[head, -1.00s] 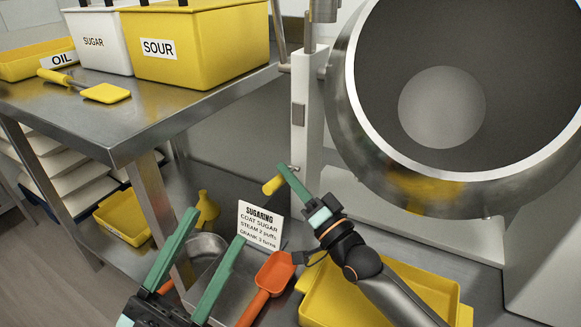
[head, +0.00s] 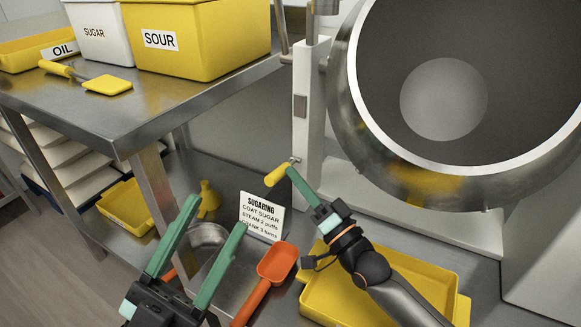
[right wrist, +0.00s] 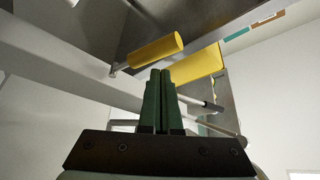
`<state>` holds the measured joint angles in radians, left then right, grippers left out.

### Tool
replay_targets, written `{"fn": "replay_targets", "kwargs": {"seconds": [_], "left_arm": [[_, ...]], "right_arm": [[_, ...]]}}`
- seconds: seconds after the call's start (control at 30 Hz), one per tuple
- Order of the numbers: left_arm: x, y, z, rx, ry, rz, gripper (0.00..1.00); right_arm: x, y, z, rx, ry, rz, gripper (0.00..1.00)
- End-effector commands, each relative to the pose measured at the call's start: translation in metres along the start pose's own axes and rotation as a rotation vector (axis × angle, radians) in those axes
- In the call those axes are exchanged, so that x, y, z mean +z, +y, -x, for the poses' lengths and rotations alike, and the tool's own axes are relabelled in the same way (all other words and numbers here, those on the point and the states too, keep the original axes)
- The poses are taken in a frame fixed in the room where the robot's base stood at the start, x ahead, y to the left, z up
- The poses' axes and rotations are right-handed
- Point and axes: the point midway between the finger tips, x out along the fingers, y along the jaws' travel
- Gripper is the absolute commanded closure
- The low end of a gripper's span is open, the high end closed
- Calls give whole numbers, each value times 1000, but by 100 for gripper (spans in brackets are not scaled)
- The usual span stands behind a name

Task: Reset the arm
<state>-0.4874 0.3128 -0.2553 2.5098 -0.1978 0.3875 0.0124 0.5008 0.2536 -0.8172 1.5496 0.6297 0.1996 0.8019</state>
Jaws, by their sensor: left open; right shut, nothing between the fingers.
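My right gripper (head: 289,169) is shut and empty, beside the yellow crank handle (head: 275,177) at the white post. In the right wrist view the closed green fingers (right wrist: 161,72) point up, with the yellow handle (right wrist: 152,50) just beyond their tips. I cannot tell whether they touch it. My left gripper (head: 216,212) is open and empty at the lower left, its two green fingers pointing up over the lower shelf. A metal bowl (head: 208,235) shows partly behind it.
The large drum (head: 345,125) stands right of the post. A yellow tray (head: 455,305) lies under my right arm. An orange scoop (head: 278,262) and the SUGARING card (head: 262,216) are between the grippers. A steel table (head: 130,120) with bins is at left.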

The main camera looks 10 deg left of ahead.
Motion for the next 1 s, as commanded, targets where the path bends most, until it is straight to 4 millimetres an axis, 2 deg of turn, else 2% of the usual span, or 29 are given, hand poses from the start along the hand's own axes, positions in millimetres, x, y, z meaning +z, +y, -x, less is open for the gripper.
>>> {"fn": "replay_targets", "kwargs": {"seconds": [0.2, 0.43, 0.6, 0.77, 0.87, 1.0], "left_arm": [[-13, -7, -11, -7, 11, 9, 42], [-19, -11, -16, -14, 16, 16, 42], [-20, -12, -17, -15, 19, 16, 42], [-20, -15, -20, -19, 7, 17, 42], [-14, -19, -27, -24, -47, 28, 42], [3, -28, -38, -38, -190, 58, 42]], "right_arm": [[-1, -1, 50, 5, -3, 0, 100], [0, 0, 88, 3, -2, -1, 100], [0, -1, 99, 0, -1, -1, 100], [-1, -4, 99, 7, -2, 5, 100], [-4, -11, 98, 34, -7, 25, 100], [-10, -26, 99, 110, -26, 87, 100]]}}
